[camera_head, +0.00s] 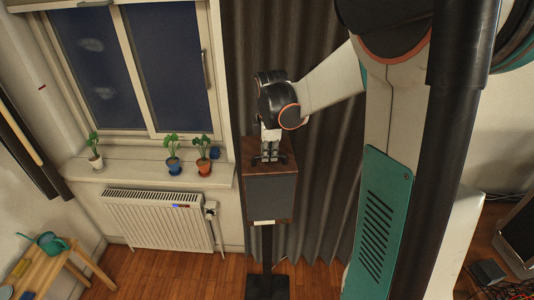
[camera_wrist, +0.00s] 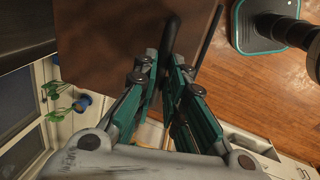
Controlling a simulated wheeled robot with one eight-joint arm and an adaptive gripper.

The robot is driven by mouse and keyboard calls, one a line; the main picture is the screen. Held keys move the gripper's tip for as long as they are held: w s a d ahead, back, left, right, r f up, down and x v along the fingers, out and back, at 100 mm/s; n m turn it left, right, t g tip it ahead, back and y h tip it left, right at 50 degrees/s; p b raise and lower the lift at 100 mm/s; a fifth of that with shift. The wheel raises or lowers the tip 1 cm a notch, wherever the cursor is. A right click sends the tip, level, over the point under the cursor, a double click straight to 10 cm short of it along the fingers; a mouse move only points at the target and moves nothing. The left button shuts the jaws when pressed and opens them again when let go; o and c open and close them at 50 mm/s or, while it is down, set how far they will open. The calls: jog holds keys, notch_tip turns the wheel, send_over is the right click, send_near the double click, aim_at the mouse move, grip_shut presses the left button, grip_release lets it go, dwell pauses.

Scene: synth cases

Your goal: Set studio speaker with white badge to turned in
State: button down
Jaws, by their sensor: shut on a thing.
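The studio speaker (camera_head: 271,197) is a brown wooden box with a dark grey front, on a black stand. Its front faces my body camera. A small white patch at its lower front edge may be the badge. In the wrist view the speaker's brown top (camera_wrist: 110,40) fills the upper left. My gripper (camera_head: 269,158) is over the speaker's top, pointing down. In the wrist view my gripper (camera_wrist: 169,88) is shut on a dark handle-like bar (camera_wrist: 171,36) at the speaker's top. The fingers hide the lower part of this bar.
A dark curtain (camera_head: 330,190) hangs close behind the speaker. A radiator (camera_head: 155,220) and a sill with several potted plants (camera_head: 172,160) are at left. A wooden table (camera_head: 50,265) with a watering can stands lower left. A grey-fronted box (camera_head: 522,235) and cables are at right.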

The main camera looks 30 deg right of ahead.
jog(key=shift+s+d+n+y+b, duration=0.2)
jog(key=shift+d+n+b, duration=0.4)
jog(key=shift+n, duration=0.5)
jog(key=shift+s+d+n+y+b, duration=0.1)
jog(key=shift+d+n+y+b, duration=0.2)
jog(key=shift+d+n, duration=0.6)
jog(key=shift+a+n, duration=0.25)
jog(key=shift+n, duration=0.05)
jog(key=c, duration=1.7)
grip_release()
jog(key=shift+o, duration=0.2)
notch_tip(320, 180, up, 12)
jog(key=s, duration=0.2)
jog(key=shift+s, duration=0.15)
jog(key=shift+a+f, duration=0.15)
